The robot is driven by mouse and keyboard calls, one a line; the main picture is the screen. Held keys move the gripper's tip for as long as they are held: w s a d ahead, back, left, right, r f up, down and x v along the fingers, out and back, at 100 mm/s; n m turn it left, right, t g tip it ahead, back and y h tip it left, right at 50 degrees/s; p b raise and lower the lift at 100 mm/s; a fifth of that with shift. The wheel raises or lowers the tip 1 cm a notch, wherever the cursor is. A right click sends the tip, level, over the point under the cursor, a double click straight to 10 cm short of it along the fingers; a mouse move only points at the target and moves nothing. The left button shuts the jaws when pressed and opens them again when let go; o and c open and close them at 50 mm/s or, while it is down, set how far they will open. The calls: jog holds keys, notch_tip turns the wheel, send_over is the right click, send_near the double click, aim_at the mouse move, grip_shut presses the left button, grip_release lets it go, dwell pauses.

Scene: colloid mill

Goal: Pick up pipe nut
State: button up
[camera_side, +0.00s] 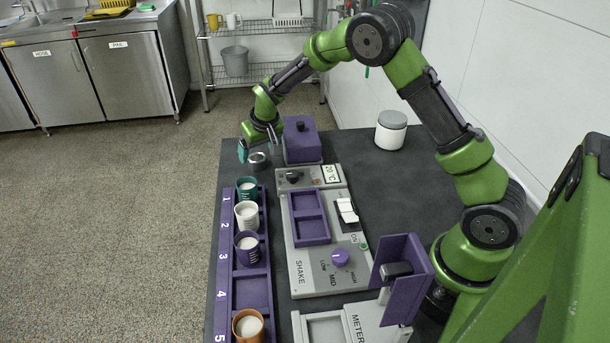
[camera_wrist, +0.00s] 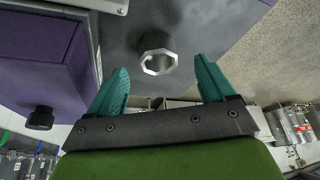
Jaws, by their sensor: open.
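The pipe nut (camera_side: 258,161) is a metal ring at the back left of the dark table, beside the purple box. In the wrist view the pipe nut (camera_wrist: 159,62) shows as a bright hexagonal ring, lying in the gap between my two teal fingers. My gripper (camera_side: 257,148) is open and empty, with its fingers pointing down around or just above the nut. The wrist view shows the fingers of my gripper (camera_wrist: 161,68) spread to either side of it, apart from it. The exact height between fingers and nut is hard to tell.
A purple box with a dark knob (camera_side: 301,143) stands close to the right of the nut. A purple numbered rack (camera_side: 253,291) with several cups is nearer the camera. A grey control panel (camera_side: 312,278) and a white lidded jar (camera_side: 391,131) are to the right.

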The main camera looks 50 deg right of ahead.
aim_at(257, 158)
jog(key=x, duration=0.3)
jog(key=shift+d+f, duration=0.1)
jog(key=shift+c, duration=0.2)
jog(key=c, duration=1.2)
